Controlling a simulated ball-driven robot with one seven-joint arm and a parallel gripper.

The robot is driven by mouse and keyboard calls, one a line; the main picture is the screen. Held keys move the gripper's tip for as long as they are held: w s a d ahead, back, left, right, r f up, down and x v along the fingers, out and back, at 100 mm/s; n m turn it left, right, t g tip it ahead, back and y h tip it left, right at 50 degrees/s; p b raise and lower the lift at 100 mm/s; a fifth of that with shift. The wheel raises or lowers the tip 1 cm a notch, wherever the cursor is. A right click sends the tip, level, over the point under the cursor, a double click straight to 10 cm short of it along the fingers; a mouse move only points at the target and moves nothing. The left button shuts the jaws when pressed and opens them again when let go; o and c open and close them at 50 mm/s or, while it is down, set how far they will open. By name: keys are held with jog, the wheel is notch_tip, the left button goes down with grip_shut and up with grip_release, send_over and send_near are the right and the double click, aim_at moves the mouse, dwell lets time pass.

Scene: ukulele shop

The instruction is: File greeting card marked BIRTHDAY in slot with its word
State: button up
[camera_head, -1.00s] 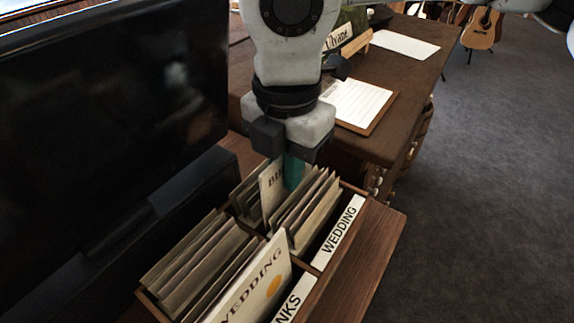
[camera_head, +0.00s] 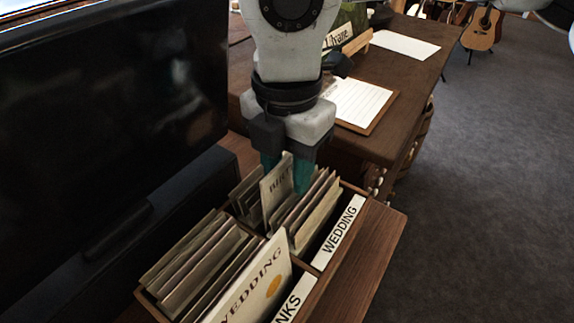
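The card marked with letters starting "BIRT" (camera_head: 273,196) stands upright, slightly tilted, among other cards in the rear part of a wooden card box (camera_head: 385,209). The rest of its word is hidden. My gripper (camera_head: 286,174) is just above and behind it, with teal fingertips spread apart to either side of the card's top. A label reading WEDDING (camera_head: 338,234) is on the box's right side, beside the rear cards. A nearer label ending in "NKS" (camera_head: 294,300) is partly cut off. No BIRTHDAY slot label shows.
A card marked WEDDING (camera_head: 255,288) stands at the front of the nearer compartment, with several plain cards (camera_head: 195,262) behind it. A dark screen (camera_head: 110,110) rises close on the left. A desk with a clipboard (camera_head: 362,101) is behind. Open carpet (camera_head: 490,190) lies right.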

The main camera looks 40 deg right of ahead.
notch_tip(320, 180, up, 10)
jog(key=shift+r, duration=0.25)
jog(key=shift+s+f, duration=0.1)
dwell(0.7)
